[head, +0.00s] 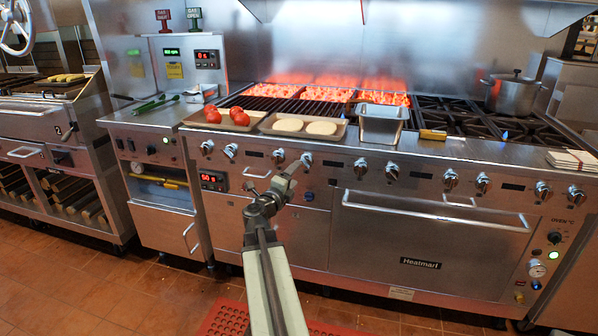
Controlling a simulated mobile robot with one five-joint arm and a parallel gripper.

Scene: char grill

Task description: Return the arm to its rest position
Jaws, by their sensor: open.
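My arm reaches up from the bottom middle of the head view toward the front of the range. My gripper (292,170) is at the arm's far end, in front of the control panel near a knob (306,160). The jaws look small and blend with the steel behind; they are open and I see nothing held in them. I cannot tell whether a fingertip touches the knob.
The steel range (420,225) spans the view, with glowing coals (325,93) behind. Trays of tomatoes (238,117) and pale patties (288,125), a steel container (382,122) and a pot (514,95) stand on top. A red mat (222,318) lies on the tiled floor.

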